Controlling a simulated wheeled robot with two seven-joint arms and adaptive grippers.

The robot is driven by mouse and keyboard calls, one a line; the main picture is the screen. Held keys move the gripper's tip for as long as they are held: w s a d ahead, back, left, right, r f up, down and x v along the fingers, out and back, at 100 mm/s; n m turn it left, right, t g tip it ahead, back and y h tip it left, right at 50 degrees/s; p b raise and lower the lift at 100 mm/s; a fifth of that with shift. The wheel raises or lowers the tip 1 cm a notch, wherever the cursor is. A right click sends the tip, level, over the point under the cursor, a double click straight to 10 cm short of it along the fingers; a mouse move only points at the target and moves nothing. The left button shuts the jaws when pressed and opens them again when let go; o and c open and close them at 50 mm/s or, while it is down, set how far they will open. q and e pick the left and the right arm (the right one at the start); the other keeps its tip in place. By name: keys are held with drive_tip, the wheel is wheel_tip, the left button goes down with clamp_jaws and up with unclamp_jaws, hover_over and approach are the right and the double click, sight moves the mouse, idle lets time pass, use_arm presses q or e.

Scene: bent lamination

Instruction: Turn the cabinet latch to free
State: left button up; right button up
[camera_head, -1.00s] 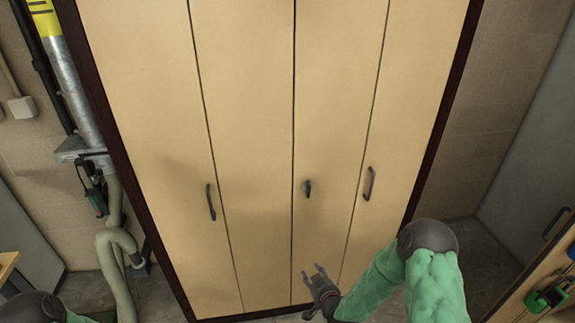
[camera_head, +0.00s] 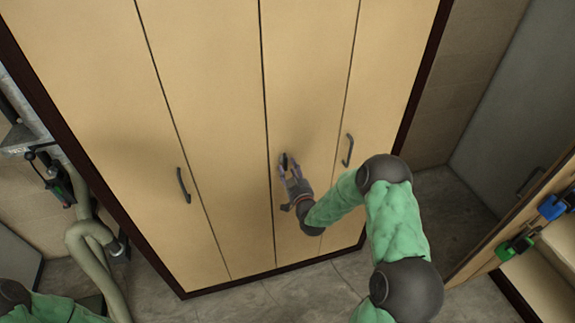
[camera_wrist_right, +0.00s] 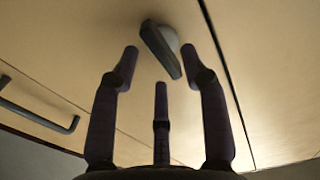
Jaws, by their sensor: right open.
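The tall tan cabinet (camera_head: 210,60) has several door panels in a dark frame. Its latch, a small dark handle on a pale round base, sits on a middle panel and shows in the right wrist view (camera_wrist_right: 160,48), slanted. In the head view the latch (camera_head: 284,158) is partly covered by my right gripper (camera_head: 289,164). In the right wrist view the open fingers of my right gripper (camera_wrist_right: 160,65) are spread around the near side of the latch, with gaps visible between them and it. Part of my left arm shows at lower left; its gripper is out of view.
Dark bar handles sit on the panels to the left (camera_head: 183,186) and right (camera_head: 348,150) of the latch. A hose (camera_head: 88,250) runs along the left wall. An open wooden shelf unit (camera_head: 530,225) with clamps stands at the right. Bare floor lies before the cabinet.

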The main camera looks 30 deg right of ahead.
drive_tip(key=shift+x, duration=1.4)
clamp_jaws()
drive_tip(key=shift+a+f+m+b, duration=0.1)
drive_tip(key=shift+f+m+b, duration=0.05)
drive_tip(key=shift+m+b, duration=2.8)
drive_tip(key=shift+a+f+m+b, duration=0.1)
drive_tip(key=shift+f+m+b, duration=0.05)
drive_tip(key=shift+m+b, duration=2.85)
drive_tip(key=shift+f+m+b, duration=0.15)
drive_tip(key=shift+m+b, duration=2.8)
